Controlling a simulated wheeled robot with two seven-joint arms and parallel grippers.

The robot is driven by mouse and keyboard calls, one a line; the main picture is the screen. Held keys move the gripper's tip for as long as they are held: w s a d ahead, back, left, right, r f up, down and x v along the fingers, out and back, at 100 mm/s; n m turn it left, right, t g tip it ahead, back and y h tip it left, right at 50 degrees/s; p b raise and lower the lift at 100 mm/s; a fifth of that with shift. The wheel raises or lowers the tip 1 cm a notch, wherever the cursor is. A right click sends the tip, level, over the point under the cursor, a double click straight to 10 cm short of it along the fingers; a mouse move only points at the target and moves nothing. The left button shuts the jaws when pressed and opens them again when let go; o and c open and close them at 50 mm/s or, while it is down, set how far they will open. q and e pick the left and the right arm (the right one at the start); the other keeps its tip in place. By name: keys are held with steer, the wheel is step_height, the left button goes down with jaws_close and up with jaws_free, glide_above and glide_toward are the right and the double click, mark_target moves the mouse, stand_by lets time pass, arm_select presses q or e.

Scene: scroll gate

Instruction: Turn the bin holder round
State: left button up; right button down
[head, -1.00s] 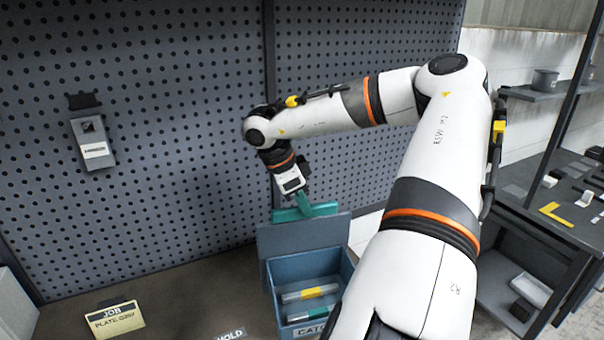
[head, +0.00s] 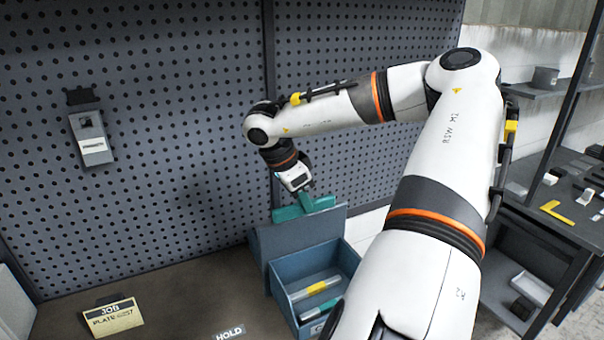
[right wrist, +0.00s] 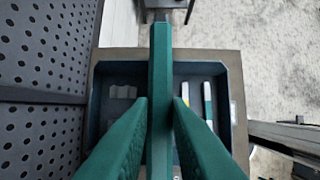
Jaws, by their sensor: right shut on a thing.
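The bin holder (head: 297,238) is a blue-grey panel with a green bar (head: 290,213) along its top, standing at the foot of the pegboard. An open blue bin (head: 345,270) sits in front of it, turned at an angle, with a label on its front partly hidden by my arm. My right gripper (head: 306,202) is shut on the green bar. In the right wrist view the green bar (right wrist: 160,70) runs between the two green fingers, above the bin (right wrist: 238,110). My left gripper is out of view.
Sticks with yellow (head: 316,287) and green bands lie in the bin. A JOB card (head: 114,317) and a HOLD label (head: 230,333) are on the bench, which is clear between. A device (head: 90,137) hangs on the pegboard. A dark side table (head: 580,200) stands at right.

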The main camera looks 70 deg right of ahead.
steer(key=c, duration=1.4)
jaws_free()
steer(key=shift+o, duration=0.2)
steer(key=b+v, duration=0.2)
steer(key=v, duration=1)
steer(key=shift+w, duration=0.1)
